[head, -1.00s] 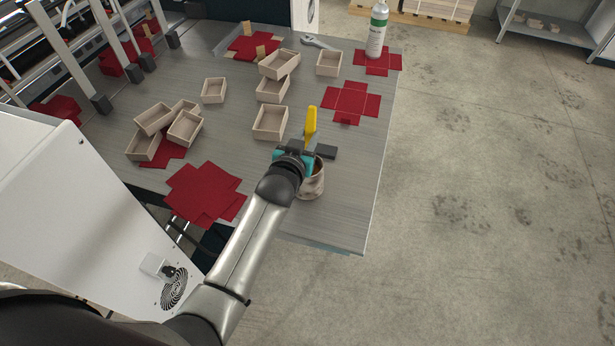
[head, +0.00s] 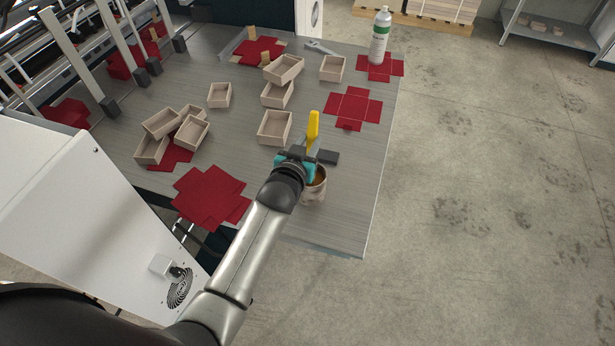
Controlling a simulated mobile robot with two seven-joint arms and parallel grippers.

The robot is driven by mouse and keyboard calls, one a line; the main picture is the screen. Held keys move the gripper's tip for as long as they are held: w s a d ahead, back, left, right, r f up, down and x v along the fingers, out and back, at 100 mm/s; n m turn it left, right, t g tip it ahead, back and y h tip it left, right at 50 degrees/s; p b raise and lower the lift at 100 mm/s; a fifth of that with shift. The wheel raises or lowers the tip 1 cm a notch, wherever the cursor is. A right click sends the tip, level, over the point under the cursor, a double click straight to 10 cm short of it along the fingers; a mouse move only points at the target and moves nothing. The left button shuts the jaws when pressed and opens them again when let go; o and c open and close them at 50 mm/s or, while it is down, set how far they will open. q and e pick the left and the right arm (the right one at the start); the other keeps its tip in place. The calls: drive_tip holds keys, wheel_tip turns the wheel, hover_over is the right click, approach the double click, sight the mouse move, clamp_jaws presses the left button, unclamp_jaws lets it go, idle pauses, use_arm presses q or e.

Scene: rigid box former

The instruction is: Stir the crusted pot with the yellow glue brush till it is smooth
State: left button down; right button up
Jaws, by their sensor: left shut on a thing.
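The yellow glue brush (head: 313,127) stands upright in my left gripper (head: 312,157), which is shut on it. Its handle sticks up above the fingers. The glue pot (head: 314,193) is a pale, stained cup on the table near its front right edge, right under the gripper. Some brown-orange glue (head: 320,174) shows inside its rim. The gripper hides much of the pot's opening and the lower end of the brush, so I cannot tell how deep the bristles sit. My right gripper is not in view.
The grey table (head: 345,215) holds several open wooden boxes (head: 274,127) and red cross-shaped blanks (head: 210,195). A white and green bottle (head: 379,38) and a wrench (head: 319,47) are at the back. A white machine housing (head: 60,200) stands at left. The table's right edge is close to the pot.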

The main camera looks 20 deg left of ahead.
sight(314, 113)
use_arm(q)
drive_tip(key=shift+r, duration=3.5)
drive_tip(key=shift+r, duration=2)
